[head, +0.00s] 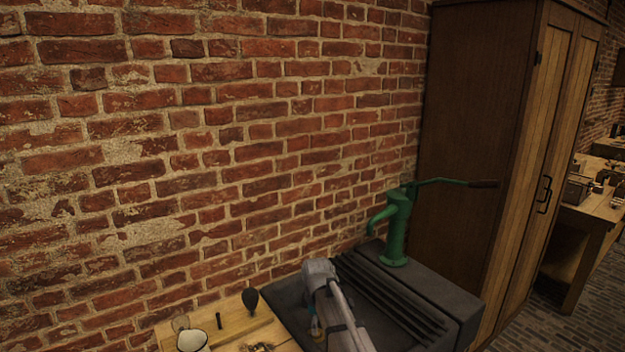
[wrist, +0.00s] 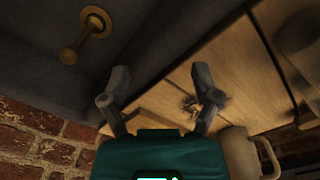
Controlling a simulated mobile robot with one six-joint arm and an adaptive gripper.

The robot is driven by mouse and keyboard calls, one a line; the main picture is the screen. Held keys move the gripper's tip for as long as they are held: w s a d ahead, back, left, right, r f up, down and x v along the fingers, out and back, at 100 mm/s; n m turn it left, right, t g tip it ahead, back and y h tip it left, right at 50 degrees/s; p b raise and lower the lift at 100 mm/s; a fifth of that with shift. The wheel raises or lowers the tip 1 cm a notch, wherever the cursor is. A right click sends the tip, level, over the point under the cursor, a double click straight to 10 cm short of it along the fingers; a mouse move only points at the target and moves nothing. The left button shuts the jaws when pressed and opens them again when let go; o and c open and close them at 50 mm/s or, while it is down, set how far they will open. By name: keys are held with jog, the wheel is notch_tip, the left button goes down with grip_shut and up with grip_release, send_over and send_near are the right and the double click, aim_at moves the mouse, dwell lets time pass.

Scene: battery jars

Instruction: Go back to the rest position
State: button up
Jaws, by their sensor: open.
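My gripper (wrist: 160,95) is open in the wrist view, its two fingers apart with nothing between them. Its fingers show against the edge where the dark stone sink (wrist: 40,55) meets the wooden worktop (wrist: 235,75). In the head view my arm reaches over the left part of the stone sink (head: 455,300); I cannot make out the fingertips there.
On the worktop (head: 232,328) are a pale mug (head: 192,341), a dark upright paddle-like item (head: 250,300) and small metal pieces (wrist: 190,103). A brick wall (head: 200,130) rises behind; a tall wooden cabinet (head: 480,130) stands right.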

jog(key=shift+s, duration=0.25)
jog(key=shift+s+d+r, duration=0.1)
jog(key=shift+s+d, duration=0.15)
jog(key=shift+s, duration=0.15)
jog(key=s+d+f+m+b, duration=0.1)
jog(key=s+d+m, duration=1.4)
jog(key=s, duration=0.3)
jog(key=shift+f+m+b, duration=0.35)
jog(key=shift+f+m, duration=0.05)
dwell(1.2)
